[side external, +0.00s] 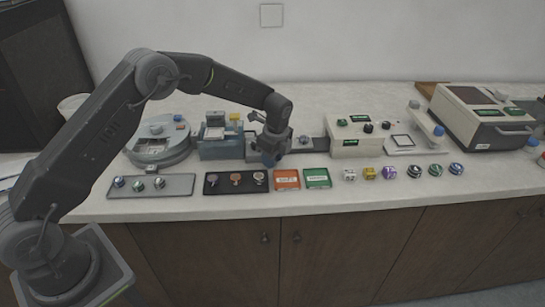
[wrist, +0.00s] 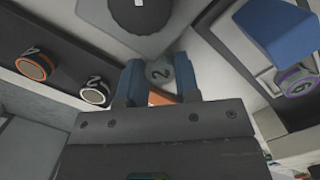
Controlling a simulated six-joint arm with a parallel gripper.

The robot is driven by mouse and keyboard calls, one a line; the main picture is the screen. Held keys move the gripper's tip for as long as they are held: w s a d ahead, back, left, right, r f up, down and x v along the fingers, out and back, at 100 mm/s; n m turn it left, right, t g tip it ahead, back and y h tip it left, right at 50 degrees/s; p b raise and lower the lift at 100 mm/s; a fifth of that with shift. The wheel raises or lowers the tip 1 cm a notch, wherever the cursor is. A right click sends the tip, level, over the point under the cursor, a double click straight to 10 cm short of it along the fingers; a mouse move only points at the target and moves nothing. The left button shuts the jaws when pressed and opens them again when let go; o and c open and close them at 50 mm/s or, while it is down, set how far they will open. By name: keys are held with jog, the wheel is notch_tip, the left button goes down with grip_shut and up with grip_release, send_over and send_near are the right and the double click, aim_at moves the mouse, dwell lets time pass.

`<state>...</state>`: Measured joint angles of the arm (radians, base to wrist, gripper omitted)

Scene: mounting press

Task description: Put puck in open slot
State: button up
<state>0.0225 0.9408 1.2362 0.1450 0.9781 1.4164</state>
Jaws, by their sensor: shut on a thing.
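My gripper (side external: 269,160) is over the bench, just behind the black tray, its blue fingertips pointing down. The held puck is hidden or too small to tell in the side view. The black tray (side external: 207,190) holds several pucks; the wrist view shows one with an orange ring (wrist: 36,66) and one with a white ring (wrist: 95,92). I cannot tell which slot is open.
Left of the black tray is a grey tray (side external: 178,190) with several pucks. To its right lie an orange card (side external: 287,180) and a green card (side external: 317,178). Machines, including a cream box (side external: 358,145), line the back. A purple-ringed puck (wrist: 296,83) shows in the wrist view.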

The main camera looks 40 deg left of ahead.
jog(key=o, duration=0.6)
jog(key=shift+f, duration=0.1)
jog(key=r, duration=0.4)
jog(key=d+r, duration=0.1)
jog(key=r, duration=0.7)
jog(key=shift+d+r, duration=0.2)
jog(key=s+r+n+t, duration=0.3)
jog(key=s+r+n, duration=0.5)
jog(key=s+r, duration=0.7)
jog(key=s+n, duration=0.1)
jog(key=s, duration=0.2)
jog(key=s+n+t, duration=0.1)
jog(key=s+n, duration=0.1)
jog(key=s, duration=0.2)
jog(key=s+n+h, duration=0.1)
jog(key=s+n, duration=0.1)
jog(key=s, duration=0.2)
jog(key=shift+s+a+r, duration=0.15)
jog(key=shift+a, duration=0.2)
jog(key=s+f+n, duration=0.1)
jog(key=s, duration=0.1)
jog(key=s+f+n+t, duration=0.1)
jog(key=s+n, duration=0.1)
jog(key=s, duration=0.1)
jog(key=s+f+n, duration=0.1)
jog(key=s, duration=0.2)
jog(key=shift+s+d+f+t, duration=0.1)
jog(key=shift+f+t, duration=0.05)
jog(key=shift+t, duration=0.15)
jog(key=shift+c, duration=0.2)
